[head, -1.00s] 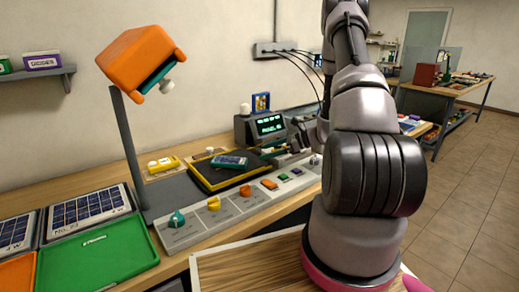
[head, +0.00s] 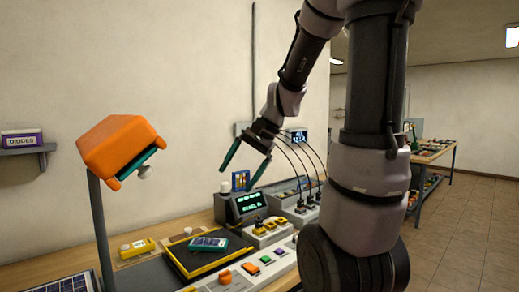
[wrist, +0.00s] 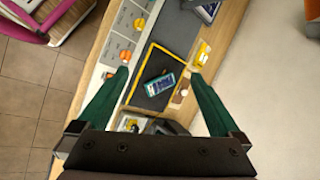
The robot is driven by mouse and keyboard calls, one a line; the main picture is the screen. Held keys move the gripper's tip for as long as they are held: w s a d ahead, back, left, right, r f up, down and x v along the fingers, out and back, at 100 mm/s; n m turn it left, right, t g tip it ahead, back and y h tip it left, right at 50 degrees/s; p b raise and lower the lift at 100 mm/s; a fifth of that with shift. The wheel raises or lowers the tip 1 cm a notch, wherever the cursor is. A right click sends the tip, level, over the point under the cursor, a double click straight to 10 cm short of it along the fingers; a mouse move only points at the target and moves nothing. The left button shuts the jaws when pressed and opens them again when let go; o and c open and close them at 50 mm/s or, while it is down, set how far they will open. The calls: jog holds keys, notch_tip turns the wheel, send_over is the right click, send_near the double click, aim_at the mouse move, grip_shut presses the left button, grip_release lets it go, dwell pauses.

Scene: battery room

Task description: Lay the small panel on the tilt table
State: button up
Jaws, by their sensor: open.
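The small panel (head: 208,244) is a dark panel in a teal-and-white frame. It lies at an angle on a black plate with a yellow edge, the tilt table (head: 178,262), below the orange lamp. The wrist view also shows the small panel (wrist: 159,84) on the tilt table (wrist: 133,89), between and beyond my fingers. My gripper (head: 246,163) has green fingers spread wide apart. It is empty, raised in the air above the bench and apart from the panel.
An orange lamp head (head: 120,148) on a grey post overhangs the left of the bench. A display box (head: 246,206) and a knob console (head: 264,268) stand beside the tilt table. Black cables hang behind my gripper. A yellow block (head: 137,248) sits left of the tilt table.

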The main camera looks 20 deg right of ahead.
jog(key=s+d+r+n+t+h, duration=0.1)
jog(key=s+r+n+t+h, duration=0.2)
jog(key=s+r, duration=0.5)
jog(key=shift+s+d+n+t+h, duration=0.4)
jog(key=shift+s+n+t, duration=0.4)
jog(key=shift+s+n, duration=0.25)
jog(key=shift+c, duration=0.3)
dwell(0.8)
